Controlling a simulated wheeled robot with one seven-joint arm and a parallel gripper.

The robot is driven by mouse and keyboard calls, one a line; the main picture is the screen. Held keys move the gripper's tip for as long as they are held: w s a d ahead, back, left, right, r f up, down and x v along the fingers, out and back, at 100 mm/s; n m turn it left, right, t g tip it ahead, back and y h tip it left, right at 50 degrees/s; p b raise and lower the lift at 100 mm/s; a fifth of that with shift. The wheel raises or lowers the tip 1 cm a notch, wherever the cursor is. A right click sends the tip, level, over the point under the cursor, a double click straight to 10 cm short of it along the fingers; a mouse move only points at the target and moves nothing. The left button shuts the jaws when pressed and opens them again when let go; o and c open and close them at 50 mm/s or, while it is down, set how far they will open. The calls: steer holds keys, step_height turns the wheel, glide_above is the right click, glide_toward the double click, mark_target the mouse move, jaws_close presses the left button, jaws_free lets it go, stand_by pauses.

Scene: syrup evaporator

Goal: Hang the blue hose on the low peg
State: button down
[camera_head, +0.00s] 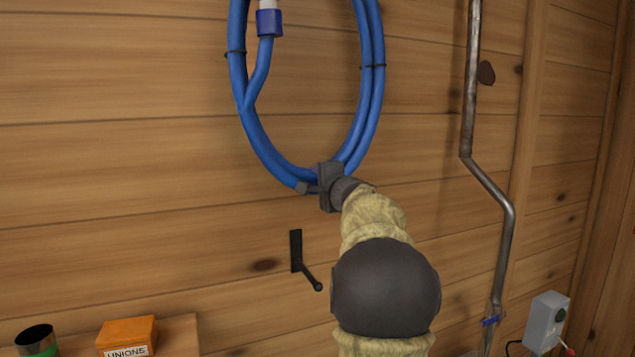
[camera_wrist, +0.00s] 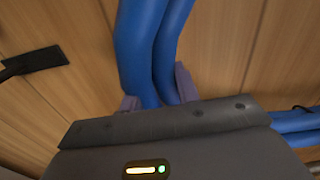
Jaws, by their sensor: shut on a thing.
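The blue hose (camera_head: 255,125) is a coil bound with dark ties, in front of the plank wall in the head view. Its top is out of frame. A blue and white end fitting (camera_head: 269,22) hangs inside the loop. My gripper (camera_head: 310,187) is shut on the bottom of the coil. The wrist view shows the hose (camera_wrist: 150,45) running between the two fingers (camera_wrist: 158,97). A black peg (camera_head: 308,270) on a small plate sits on the wall below and left of my gripper. It also shows at the left of the wrist view (camera_wrist: 35,62).
A metal pipe (camera_head: 485,180) runs down the wall on the right. A grey switch box (camera_head: 545,318) is at lower right. An orange box labelled UNIONS (camera_head: 127,333) and a dark cup (camera_head: 38,340) stand at lower left. The wall around the black peg is clear.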

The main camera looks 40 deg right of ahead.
steer(key=shift+r, duration=0.15)
steer(key=b+v, duration=0.9)
steer(key=v, duration=1.1)
steer(key=shift+s, duration=0.2)
stand_by(2.3)
